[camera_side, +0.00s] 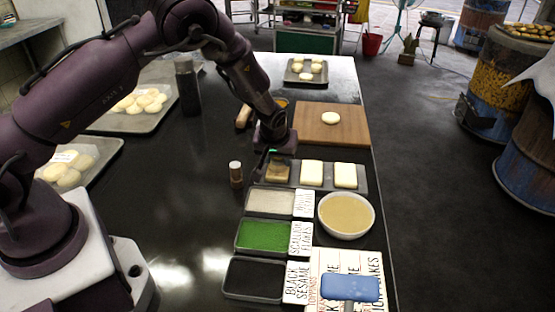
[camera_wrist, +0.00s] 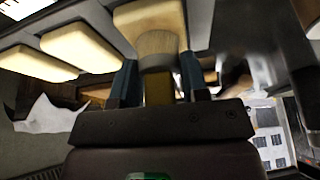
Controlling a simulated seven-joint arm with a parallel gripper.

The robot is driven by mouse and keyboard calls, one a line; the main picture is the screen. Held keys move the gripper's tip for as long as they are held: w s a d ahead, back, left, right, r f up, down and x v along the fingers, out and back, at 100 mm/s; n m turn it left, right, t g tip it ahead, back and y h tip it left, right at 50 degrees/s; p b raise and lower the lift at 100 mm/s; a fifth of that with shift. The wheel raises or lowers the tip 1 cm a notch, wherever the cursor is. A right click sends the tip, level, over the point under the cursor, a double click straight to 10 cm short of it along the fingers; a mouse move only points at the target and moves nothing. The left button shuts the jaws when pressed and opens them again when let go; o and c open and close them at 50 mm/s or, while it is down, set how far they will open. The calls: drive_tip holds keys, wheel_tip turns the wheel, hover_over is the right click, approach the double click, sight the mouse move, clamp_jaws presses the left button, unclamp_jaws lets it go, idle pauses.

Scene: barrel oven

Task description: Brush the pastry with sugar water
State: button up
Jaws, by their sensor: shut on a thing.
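My gripper (camera_side: 277,150) is low over the left end of a grey tray (camera_side: 325,186). In the wrist view my gripper (camera_wrist: 158,80) is shut on a brush (camera_wrist: 157,43), with the bristles pointing away from the jaws. The bristles overlap a pale pastry (camera_wrist: 138,15) and appear to touch it. That pastry (camera_side: 278,174) looks browner than the others in the side view and is partly shaded by my gripper. Two pale square pastries (camera_side: 312,173) (camera_side: 346,175) lie to its right. A white bowl (camera_side: 346,215) of tan liquid stands in front of the tray.
Trays of white (camera_side: 270,202), green (camera_side: 260,236) and black (camera_side: 255,278) toppings stand in front, with label cards beside them. A small bottle (camera_side: 236,175) is left of the tray. A wooden board (camera_side: 350,128) with one round dough piece lies behind. A blue-topped object (camera_side: 350,288) sits front right.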

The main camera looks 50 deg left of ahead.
drive_tip(key=shift+w+a, duration=1.25)
drive_tip(key=shift+s+d, duration=2.25)
drive_tip(key=shift+a, duration=0.1)
drive_tip(key=shift+w+a+r, duration=0.1)
drive_tip(key=shift+w+a, duration=0.9)
drive_tip(key=shift+w, duration=0.1)
drive_tip(key=shift+w+a, duration=1.15)
drive_tip(key=shift+s+d+f, duration=0.25)
drive_tip(key=shift+s+d, duration=0.95)
drive_tip(key=shift+s, duration=0.05)
drive_tip(key=shift+s+d, duration=1.05)
drive_tip(key=shift+w+a+r, duration=0.2)
drive_tip(key=shift+w+a, duration=0.95)
drive_tip(key=shift+w+a, duration=0.1)
